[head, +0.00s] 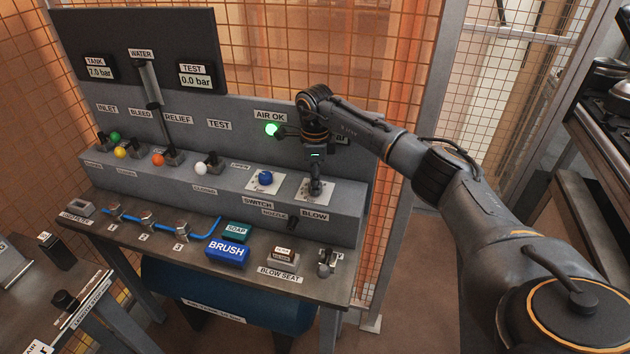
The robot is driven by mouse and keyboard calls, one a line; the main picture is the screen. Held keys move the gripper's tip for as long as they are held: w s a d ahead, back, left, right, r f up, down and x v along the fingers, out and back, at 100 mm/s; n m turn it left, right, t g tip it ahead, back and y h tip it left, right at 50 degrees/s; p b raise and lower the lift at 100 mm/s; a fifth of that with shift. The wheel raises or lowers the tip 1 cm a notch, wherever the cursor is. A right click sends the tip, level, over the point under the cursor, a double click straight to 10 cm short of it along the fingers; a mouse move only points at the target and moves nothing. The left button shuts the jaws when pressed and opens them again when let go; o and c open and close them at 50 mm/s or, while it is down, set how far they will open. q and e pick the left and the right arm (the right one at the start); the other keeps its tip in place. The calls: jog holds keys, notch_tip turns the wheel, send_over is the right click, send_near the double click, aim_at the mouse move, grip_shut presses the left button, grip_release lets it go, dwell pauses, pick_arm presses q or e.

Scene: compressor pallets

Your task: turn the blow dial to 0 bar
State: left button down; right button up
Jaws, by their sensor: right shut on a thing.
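The blow dial (315,187) is a dark knob on a pale square plate at the right end of the grey console, above the label BLOW (314,216). My right gripper (315,180) points down at the dial from above and is shut on it. The fingers hide most of the knob, so its setting cannot be read. My right arm reaches in from the right. My left gripper is not in view.
Left of the dial are a blue knob (265,178) and levers with coloured balls. A green lamp (272,129) glows under AIR OK. The TEST display (196,82) reads 0.0 bar; the TANK display (100,72) reads 7.0 bar. A blue BRUSH block (227,256) lies on the bench. Wire fencing stands behind.

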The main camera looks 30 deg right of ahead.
jog(key=o, duration=1.1)
jog(key=shift+o, duration=0.2)
notch_tip(320, 180, up, 12)
